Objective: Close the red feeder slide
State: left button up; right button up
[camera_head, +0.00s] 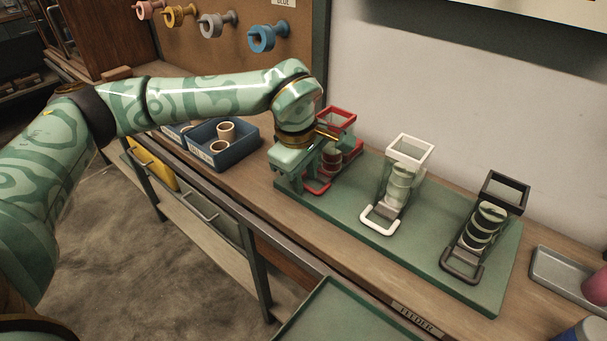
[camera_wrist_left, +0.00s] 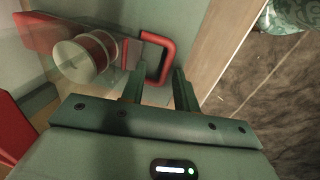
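The red feeder (camera_head: 341,113) stands at the left end of the green base, with its red-rimmed clear hopper at the top. Its red slide handle (camera_head: 319,189) sticks out at the front; it also shows as a red loop in the left wrist view (camera_wrist_left: 169,46). A spool with red winding (camera_wrist_left: 82,58) lies by the red slide, behind the handle. My left gripper (camera_head: 308,184) is at the handle, partly hiding the slide. In the wrist view its two fingers (camera_wrist_left: 158,84) are apart, with the handle's end between them. Contact with the handle cannot be told. My right gripper is not in view.
A white feeder (camera_head: 409,147) and a black feeder (camera_head: 505,192) stand to the right on the green base (camera_head: 345,212). A blue bin (camera_head: 243,153) with cores is left of my gripper. A grey tray (camera_head: 560,272) lies at far right. The wall is behind.

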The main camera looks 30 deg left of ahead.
pick_arm(q)
jog(key=shift+r, duration=0.1)
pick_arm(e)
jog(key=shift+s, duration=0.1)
